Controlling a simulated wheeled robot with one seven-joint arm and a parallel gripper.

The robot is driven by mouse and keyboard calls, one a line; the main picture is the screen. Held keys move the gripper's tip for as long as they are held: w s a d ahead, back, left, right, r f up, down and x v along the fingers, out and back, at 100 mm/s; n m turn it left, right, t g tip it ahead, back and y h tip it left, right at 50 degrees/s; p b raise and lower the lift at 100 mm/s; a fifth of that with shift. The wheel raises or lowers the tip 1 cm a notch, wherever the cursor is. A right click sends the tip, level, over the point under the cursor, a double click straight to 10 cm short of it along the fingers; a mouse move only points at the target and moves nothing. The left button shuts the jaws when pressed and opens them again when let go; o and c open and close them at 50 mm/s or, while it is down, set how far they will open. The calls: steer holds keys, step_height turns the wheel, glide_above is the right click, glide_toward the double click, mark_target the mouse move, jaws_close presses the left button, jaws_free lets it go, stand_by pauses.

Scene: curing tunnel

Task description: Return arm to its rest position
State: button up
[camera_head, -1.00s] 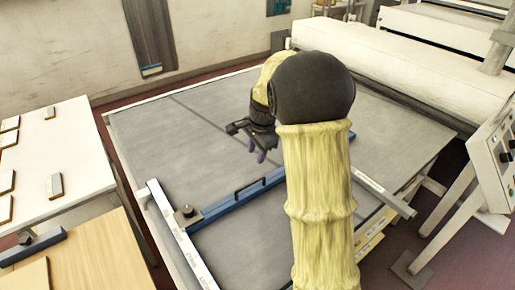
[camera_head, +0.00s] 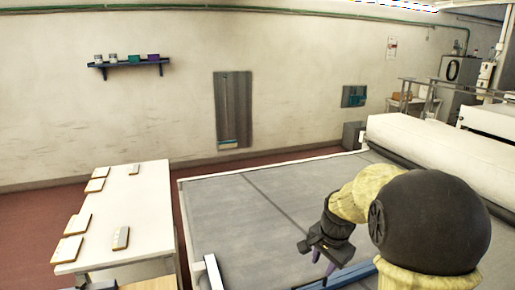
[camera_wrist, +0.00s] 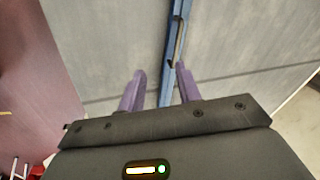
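My arm, in a yellow sleeve with a large dark elbow joint, reaches in from the lower right in the head view. My gripper (camera_head: 325,265) hangs over the grey table (camera_head: 235,205). In the wrist view my gripper (camera_wrist: 160,92) shows two purple fingers standing apart with nothing between them. Beyond the fingertips is a blue bar (camera_wrist: 176,60) with a dark handle (camera_wrist: 179,42), lying across the grey table top.
A white table (camera_head: 150,200) with several small boards stands on the left. A white roller machine (camera_head: 440,150) stands at the right. A wall shelf (camera_head: 130,68) holds small jars and boxes. A grey panel (camera_head: 233,110) is on the back wall. Red floor shows between the tables.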

steer(key=s+a+f+n, duration=0.1)
steer(key=s+f+n, duration=0.1)
steer(key=s+n, duration=0.3)
steer(key=s+a+f+n, duration=0.2)
steer(key=s+n, duration=0.3)
steer(key=s, duration=0.6)
steer(key=shift+a+f+n, duration=0.2)
steer(key=shift+a+n, duration=0.05)
steer(key=shift+n, duration=0.05)
steer(key=shift+o, duration=0.3)
stand_by(1.5)
